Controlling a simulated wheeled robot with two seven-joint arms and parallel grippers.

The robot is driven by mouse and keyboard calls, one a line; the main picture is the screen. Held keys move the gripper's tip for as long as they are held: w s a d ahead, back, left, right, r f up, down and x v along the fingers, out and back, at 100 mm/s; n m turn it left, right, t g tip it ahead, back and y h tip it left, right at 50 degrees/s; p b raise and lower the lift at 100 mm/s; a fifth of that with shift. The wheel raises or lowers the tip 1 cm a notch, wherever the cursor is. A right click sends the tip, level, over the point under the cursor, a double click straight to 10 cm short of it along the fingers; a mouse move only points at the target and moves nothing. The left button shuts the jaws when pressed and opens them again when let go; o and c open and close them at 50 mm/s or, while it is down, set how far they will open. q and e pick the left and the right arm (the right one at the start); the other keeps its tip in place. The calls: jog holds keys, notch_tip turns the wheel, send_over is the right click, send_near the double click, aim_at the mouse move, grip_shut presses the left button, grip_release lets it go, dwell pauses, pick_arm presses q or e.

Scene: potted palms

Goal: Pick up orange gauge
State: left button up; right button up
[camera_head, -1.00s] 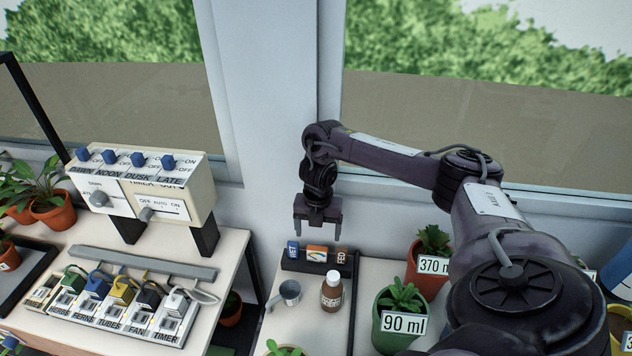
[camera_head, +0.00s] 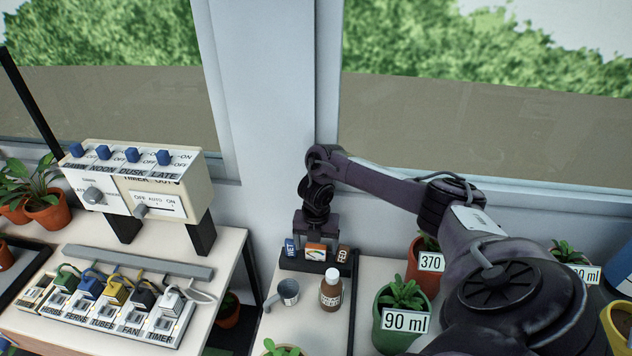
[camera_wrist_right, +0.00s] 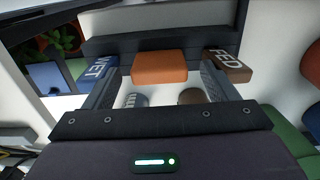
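The orange gauge (camera_head: 316,252) stands in a dark rack (camera_head: 303,266) between a blue WET block (camera_head: 291,248) and a brown FED block (camera_head: 343,255). My right gripper (camera_head: 316,240) is lowered just above and behind the gauge. In the right wrist view the orange gauge (camera_wrist_right: 160,67) lies between my two open fingers, with space on both sides. The WET block (camera_wrist_right: 100,66) and FED block (camera_wrist_right: 227,65) sit just outside the fingers. My left gripper is not in view.
A metal cup (camera_head: 288,291) and a brown bottle (camera_head: 331,289) stand in front of the rack. Potted plants with labels, such as the 90 ml pot (camera_head: 402,322), stand to the right. A timer panel (camera_head: 140,185) and plug strip (camera_head: 115,305) are on the left table.

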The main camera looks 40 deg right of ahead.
jog(key=c, duration=0.9)
jog(key=shift+o, duration=0.2)
